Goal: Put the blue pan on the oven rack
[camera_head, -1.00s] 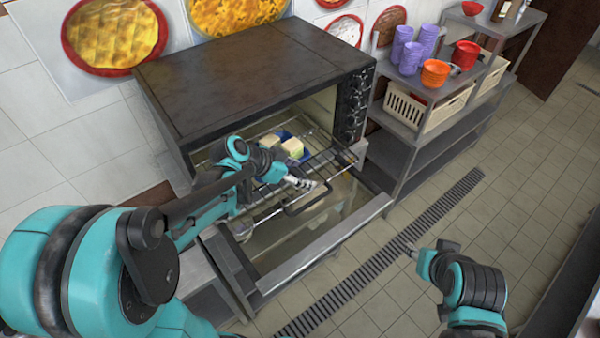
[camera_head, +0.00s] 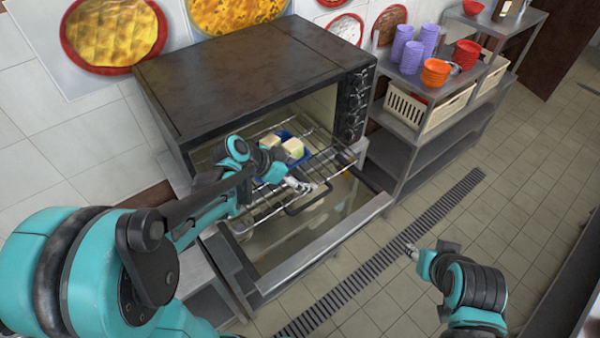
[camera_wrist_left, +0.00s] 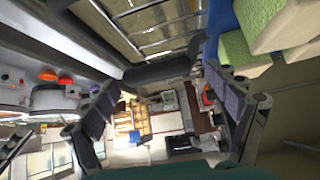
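The blue pan (camera_head: 307,149) sits on the wire oven rack (camera_head: 255,212) inside the open oven, with pale blocks of food (camera_head: 291,149) in it. My left arm hides part of it. In the left wrist view a blue edge of the pan (camera_wrist_left: 225,15) shows at the top right. My left gripper (camera_head: 303,185) is in front of the pan, over the front of the rack; in its wrist view its two fingers (camera_wrist_left: 165,108) stand wide apart with nothing between them. My right gripper (camera_head: 425,249) is low at the right, away from the oven; its fingers are too small to judge.
The oven (camera_head: 250,75) has its door (camera_head: 325,245) folded down in front. A metal shelf unit (camera_head: 425,135) with purple cups (camera_head: 408,50), orange bowls (camera_head: 436,72) and baskets (camera_head: 440,108) stands to the right. The tiled floor (camera_head: 510,210) at right is clear.

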